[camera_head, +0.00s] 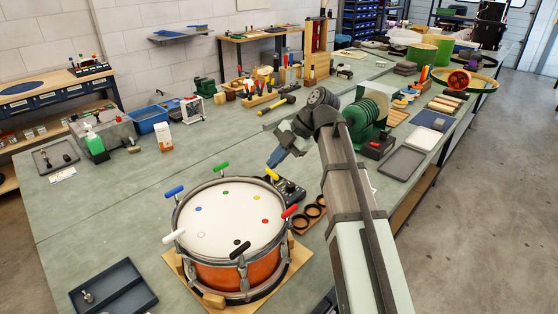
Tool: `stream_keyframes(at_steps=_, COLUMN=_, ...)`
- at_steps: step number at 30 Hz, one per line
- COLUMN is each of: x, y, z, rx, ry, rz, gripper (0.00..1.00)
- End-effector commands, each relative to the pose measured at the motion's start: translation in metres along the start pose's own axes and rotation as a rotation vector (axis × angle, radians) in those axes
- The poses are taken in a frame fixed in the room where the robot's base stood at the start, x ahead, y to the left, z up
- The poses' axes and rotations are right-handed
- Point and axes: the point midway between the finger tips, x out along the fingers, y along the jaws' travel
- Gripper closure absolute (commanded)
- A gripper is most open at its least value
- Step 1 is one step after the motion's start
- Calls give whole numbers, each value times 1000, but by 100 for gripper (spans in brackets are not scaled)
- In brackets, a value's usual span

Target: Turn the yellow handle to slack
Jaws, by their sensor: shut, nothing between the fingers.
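An orange snare drum (232,238) with a white head stands on a wooden board at the front of the bench. Coloured T-handles sit around its rim, and the head carries matching coloured dots. The yellow handle (271,174) is on the far right part of the rim, tilted. My gripper (274,163) is shut and empty. In the picture its tip lies just above the yellow handle; I cannot tell whether they touch. The other handles are green (220,168), blue (174,191), white (173,236), black (240,250) and red (289,211).
A dark device with knobs (291,190) stands just behind the drum's right side, near my gripper. Dark rings in a wooden holder (309,214) lie to its right. A dark tray (112,291) is at front left. The bench left of the drum is mostly clear.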

Motion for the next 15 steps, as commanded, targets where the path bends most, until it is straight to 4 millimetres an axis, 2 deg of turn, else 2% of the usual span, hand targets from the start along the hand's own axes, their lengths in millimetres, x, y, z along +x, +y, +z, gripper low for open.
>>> stream_keyframes(at_steps=6, x=3, y=5, z=-2, rx=-107, ry=59, rz=-57, gripper=100)
stream_keyframes(at_steps=15, x=6, y=6, z=-5, rx=-180, ry=98, rz=-96, gripper=100)
